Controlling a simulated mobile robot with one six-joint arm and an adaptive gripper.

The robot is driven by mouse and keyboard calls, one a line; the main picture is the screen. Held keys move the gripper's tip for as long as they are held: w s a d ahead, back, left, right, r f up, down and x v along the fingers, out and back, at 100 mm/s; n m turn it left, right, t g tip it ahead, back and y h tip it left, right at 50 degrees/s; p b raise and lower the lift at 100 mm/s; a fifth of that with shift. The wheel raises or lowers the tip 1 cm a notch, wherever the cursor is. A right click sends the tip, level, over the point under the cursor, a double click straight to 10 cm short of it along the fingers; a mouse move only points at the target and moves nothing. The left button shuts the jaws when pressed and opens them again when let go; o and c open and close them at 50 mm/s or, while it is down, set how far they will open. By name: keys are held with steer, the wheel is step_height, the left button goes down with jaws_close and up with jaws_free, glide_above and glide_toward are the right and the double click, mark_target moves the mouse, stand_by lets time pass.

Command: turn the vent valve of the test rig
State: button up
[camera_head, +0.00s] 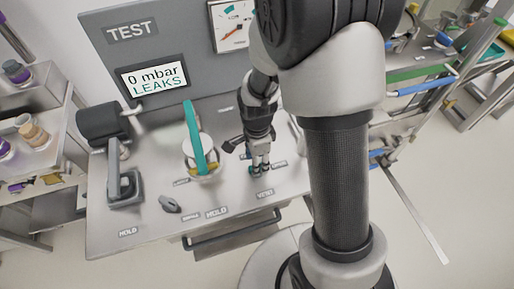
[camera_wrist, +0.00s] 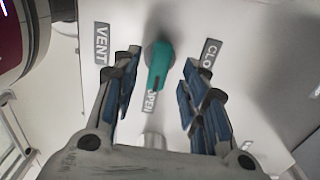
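The vent valve (camera_wrist: 159,66) has a teal handle on a dark round base, and it shows in the wrist view between labels reading VENT, OPEN and CLO, the last cut off by a finger. The handle points toward the OPEN label (camera_wrist: 151,102). My gripper (camera_wrist: 161,66) is open, with a blue-padded finger on each side of the handle and a visible gap to both. In the head view my gripper (camera_head: 260,170) points down at the bench of the test rig (camera_head: 240,199), and its fingers mostly hide the valve.
A display (camera_head: 154,79) reads "0 mbar LEAKS" below a TEST sign. A gauge (camera_head: 233,25) is partly hidden by my arm. A white vessel with a tall teal handle (camera_head: 194,140) stands left of my gripper. A grey clamp-like fixture (camera_head: 121,185) is farther left.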

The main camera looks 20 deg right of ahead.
step_height(320, 180, up, 10)
stand_by(0.3)
stand_by(0.4)
steer(key=s+r+n+t, duration=0.4)
steer(key=s+r+n, duration=1.1)
steer(key=n, duration=0.3)
steer(key=shift+s+r+t, duration=0.2)
steer(key=shift+s+t, duration=0.1)
stand_by(1.7)
